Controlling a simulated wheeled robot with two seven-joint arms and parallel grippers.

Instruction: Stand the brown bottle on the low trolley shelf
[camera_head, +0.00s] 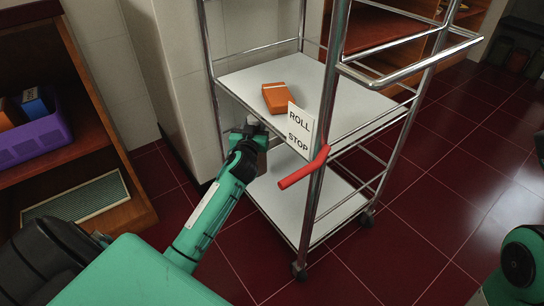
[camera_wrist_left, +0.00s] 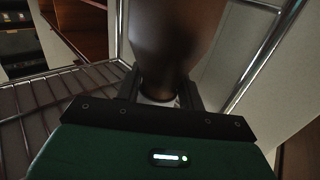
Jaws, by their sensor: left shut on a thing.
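My left gripper (camera_head: 254,128) is at the left side of the chrome trolley, near the edge of its white middle shelf. In the left wrist view, its fingers (camera_wrist_left: 160,92) are shut on the neck of the dark brown bottle (camera_wrist_left: 178,35). The bottle's body extends away from the fingers and runs out of the top of that picture. In the head view I cannot make the bottle out. The white low trolley shelf (camera_head: 285,215) lies below the middle shelf. Its visible part is bare; the middle shelf and my left arm hide some of it. My right gripper is not in view.
An orange box (camera_head: 289,98) and a "ROLL STOP" sign (camera_head: 299,130) are at the middle shelf (camera_head: 350,105). A red lever (camera_head: 304,168) sticks out by the front post. A wooden shelf with a purple bin (camera_head: 50,140) stands left. A wire rack (camera_wrist_left: 45,100) shows in the wrist view.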

